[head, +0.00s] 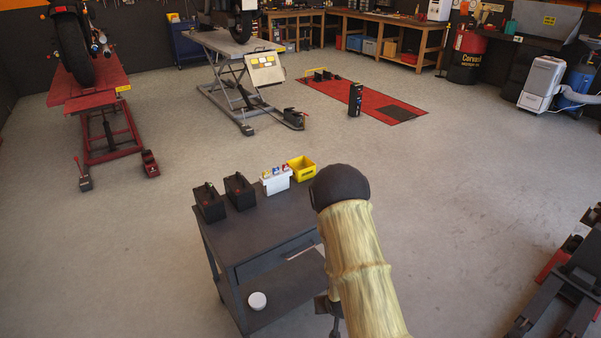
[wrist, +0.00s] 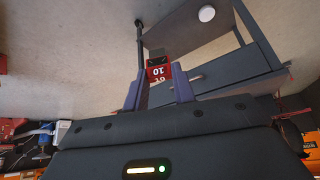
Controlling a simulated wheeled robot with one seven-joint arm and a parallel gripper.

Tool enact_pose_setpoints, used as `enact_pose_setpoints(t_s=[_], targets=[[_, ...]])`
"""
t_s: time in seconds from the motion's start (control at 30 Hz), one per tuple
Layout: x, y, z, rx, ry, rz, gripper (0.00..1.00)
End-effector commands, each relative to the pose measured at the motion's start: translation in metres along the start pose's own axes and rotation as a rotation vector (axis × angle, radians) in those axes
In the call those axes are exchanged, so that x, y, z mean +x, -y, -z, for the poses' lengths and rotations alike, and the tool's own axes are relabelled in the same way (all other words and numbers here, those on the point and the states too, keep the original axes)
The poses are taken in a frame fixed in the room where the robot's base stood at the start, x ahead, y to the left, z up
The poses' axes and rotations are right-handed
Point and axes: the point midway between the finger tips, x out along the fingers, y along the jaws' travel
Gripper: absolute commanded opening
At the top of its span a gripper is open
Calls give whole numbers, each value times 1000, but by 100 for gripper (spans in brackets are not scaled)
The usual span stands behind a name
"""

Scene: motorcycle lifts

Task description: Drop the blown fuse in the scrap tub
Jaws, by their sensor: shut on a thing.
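In the wrist view, a red fuse (wrist: 158,73) marked "10" with a dark top sits between the fingertips of my gripper (wrist: 159,84). The gripper is shut on it and holds it in the air beside the dark cart. In the head view, part of my gripper (head: 328,304) shows low at the cart's right side; the fuse cannot be made out there. A yellow open tub (head: 302,173) stands at the back right corner of the cart top; its inside is only partly visible. It is well above and beyond the gripper.
The dark cart (head: 252,243) also bears two black boxes (head: 209,204) (head: 239,193) and a white box (head: 275,182) with several coloured pieces. A white round dish (head: 257,300) lies on its lower shelf. Open floor surrounds the cart; dark equipment (head: 565,280) stands at right.

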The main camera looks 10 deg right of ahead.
Motion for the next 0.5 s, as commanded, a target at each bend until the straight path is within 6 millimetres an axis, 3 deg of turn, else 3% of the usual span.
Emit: enact_pose_setpoints(t_s=[0.27, 0.5], targets=[[16, 0, -12, 1, 4, -1, 5], [63, 0, -56, 1, 8, -1, 5]])
